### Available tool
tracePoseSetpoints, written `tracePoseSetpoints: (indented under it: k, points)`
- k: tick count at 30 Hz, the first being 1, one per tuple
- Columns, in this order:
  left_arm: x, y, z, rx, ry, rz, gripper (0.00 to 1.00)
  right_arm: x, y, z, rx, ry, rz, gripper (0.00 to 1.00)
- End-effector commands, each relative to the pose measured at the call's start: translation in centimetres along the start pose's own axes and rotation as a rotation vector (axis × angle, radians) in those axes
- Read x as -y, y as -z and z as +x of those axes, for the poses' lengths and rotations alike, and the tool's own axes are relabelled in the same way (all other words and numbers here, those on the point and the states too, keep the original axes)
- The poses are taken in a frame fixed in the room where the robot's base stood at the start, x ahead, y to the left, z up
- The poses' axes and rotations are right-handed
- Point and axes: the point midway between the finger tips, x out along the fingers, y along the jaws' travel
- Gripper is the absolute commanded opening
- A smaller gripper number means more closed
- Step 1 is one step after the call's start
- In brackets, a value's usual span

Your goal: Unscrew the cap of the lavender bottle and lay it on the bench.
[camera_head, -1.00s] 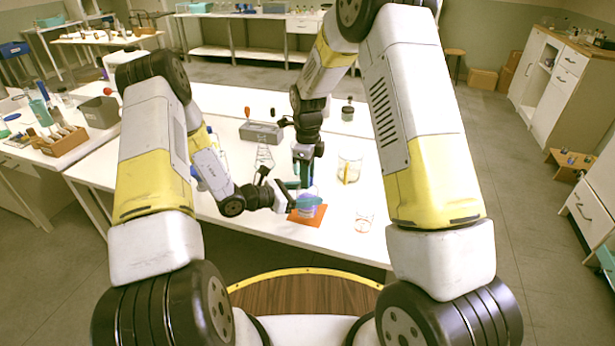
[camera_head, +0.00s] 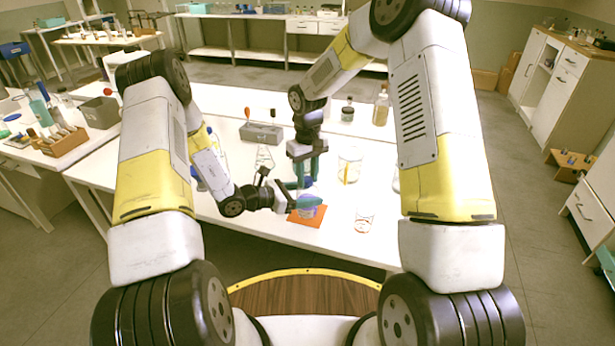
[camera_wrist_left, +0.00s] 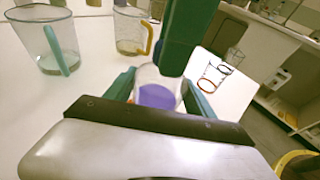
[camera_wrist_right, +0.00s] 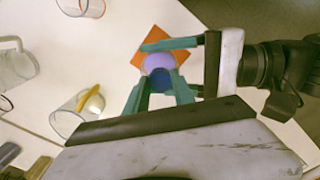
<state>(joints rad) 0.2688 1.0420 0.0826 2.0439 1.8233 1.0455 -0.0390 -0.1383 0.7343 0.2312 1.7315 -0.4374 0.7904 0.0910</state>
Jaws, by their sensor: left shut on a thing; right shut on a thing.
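The lavender bottle (camera_head: 307,210) is a small clear container with purple contents, on an orange mat (camera_head: 319,219) near the bench's front edge. It also shows in the left wrist view (camera_wrist_left: 157,97). My left gripper (camera_head: 305,202) is shut around the bottle from the left. My right gripper (camera_head: 306,183) points down from above and is shut on the round blue cap (camera_wrist_right: 160,80). In the right wrist view the cap lies between its fingers, with purple showing beyond it. Whether cap and bottle still touch is unclear.
A glass beaker with a yellow handle (camera_head: 349,169) stands behind and right. A small glass with an orange ring (camera_head: 363,222) is right of the mat. White bench top (camera_head: 270,222) is bare in front.

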Motion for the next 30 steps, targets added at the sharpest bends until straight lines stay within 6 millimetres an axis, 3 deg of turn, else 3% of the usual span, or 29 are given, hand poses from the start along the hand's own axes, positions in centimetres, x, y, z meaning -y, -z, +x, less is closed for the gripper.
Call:
tracePoseSetpoints:
  k: [15, 21, 26, 30]
  points:
    - [0.09, -0.04, 0.01, 0.001, 0.002, 0.001, 0.00, -0.13, 0.04, -0.08, -0.002, -0.001, -1.278, 0.00]
    - [0.09, -0.03, 0.01, 0.001, 0.002, 0.000, 0.00, -0.10, 0.04, -0.08, -0.002, -0.002, -1.714, 0.00]
    - [0.09, -0.03, 0.01, 0.001, 0.002, 0.000, 0.00, -0.07, 0.05, -0.15, 0.000, -0.003, -1.895, 0.00]
    - [0.08, -0.03, 0.02, 0.001, 0.002, 0.000, 0.00, -0.04, 0.04, -0.15, 0.000, -0.003, -1.886, 0.00]
